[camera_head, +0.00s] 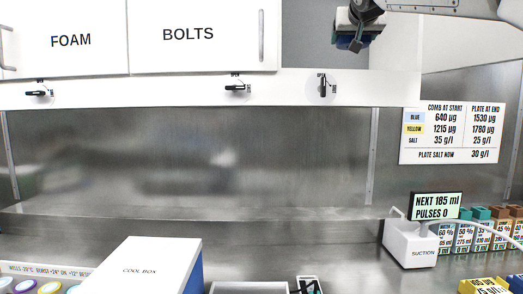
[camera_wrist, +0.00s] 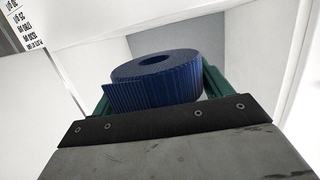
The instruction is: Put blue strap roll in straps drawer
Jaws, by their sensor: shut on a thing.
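The blue strap roll (camera_wrist: 150,92) is a ribbed dark blue coil with a hole in its middle. My gripper (camera_wrist: 160,78) is shut on it, with a green finger on each side of the roll. In the head view my gripper (camera_head: 352,38) is high at the upper right, in front of a grey open area beside the BOLTS cupboard (camera_head: 200,55). The roll is hard to make out there. Pale, plain walls stand behind the roll in the wrist view. No drawer marked straps can be read in either view.
A FOAM cupboard (camera_head: 65,55) is at the upper left. Below are a steel back wall and bench, with a white coolbox (camera_head: 145,265), a suction unit (camera_head: 411,243), and several labelled bottles at the right. A white sign (camera_head: 451,134) hangs at the right.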

